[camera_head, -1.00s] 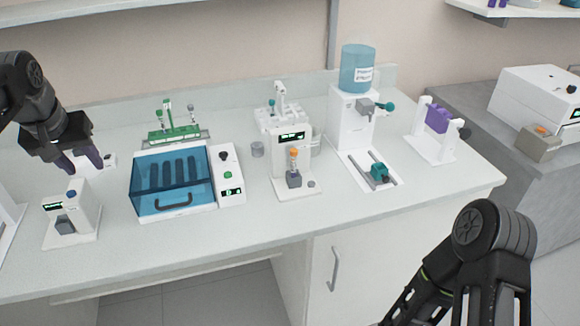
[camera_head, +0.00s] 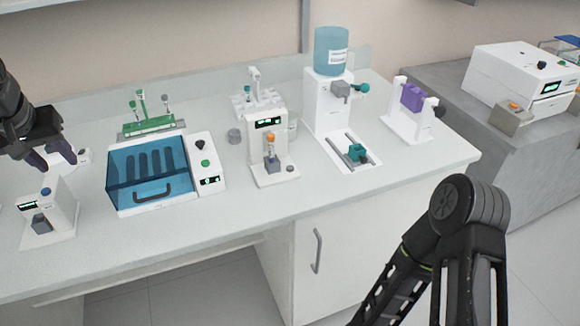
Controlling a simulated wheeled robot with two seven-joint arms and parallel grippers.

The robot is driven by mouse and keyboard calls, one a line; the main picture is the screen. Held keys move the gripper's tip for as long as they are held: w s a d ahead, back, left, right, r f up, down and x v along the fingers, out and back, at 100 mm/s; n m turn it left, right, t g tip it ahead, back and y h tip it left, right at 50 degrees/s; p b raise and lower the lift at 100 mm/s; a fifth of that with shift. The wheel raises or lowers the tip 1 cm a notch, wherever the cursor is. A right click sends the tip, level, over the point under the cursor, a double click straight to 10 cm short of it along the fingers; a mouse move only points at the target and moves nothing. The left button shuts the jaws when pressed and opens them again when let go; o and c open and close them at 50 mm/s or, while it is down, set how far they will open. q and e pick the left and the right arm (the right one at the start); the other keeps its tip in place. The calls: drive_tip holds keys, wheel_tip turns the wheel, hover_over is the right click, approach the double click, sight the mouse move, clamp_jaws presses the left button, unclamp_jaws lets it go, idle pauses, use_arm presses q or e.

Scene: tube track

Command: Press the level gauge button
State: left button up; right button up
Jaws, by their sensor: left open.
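No label in view names the level gauge, so I cannot tell for certain which device it is. A small white device with a blue button on top (camera_head: 46,191) and a lit display stands at the left of the bench. A white device (camera_head: 268,148) with a lit display and an orange-topped part stands mid-bench. My left gripper (camera_head: 50,158) is open and empty, with its dark fingers pointing down above and behind the small left device. My right arm shows at the lower right; its gripper is out of view.
A blue-lidded box (camera_head: 150,174) with a control panel (camera_head: 207,164) stands right of the small device. A green rack (camera_head: 150,124) is behind it. A water dispenser (camera_head: 328,100) and a purple-topped stand (camera_head: 411,110) are further right. The bench front is mostly clear.

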clamp_jaws()
idle(1.4)
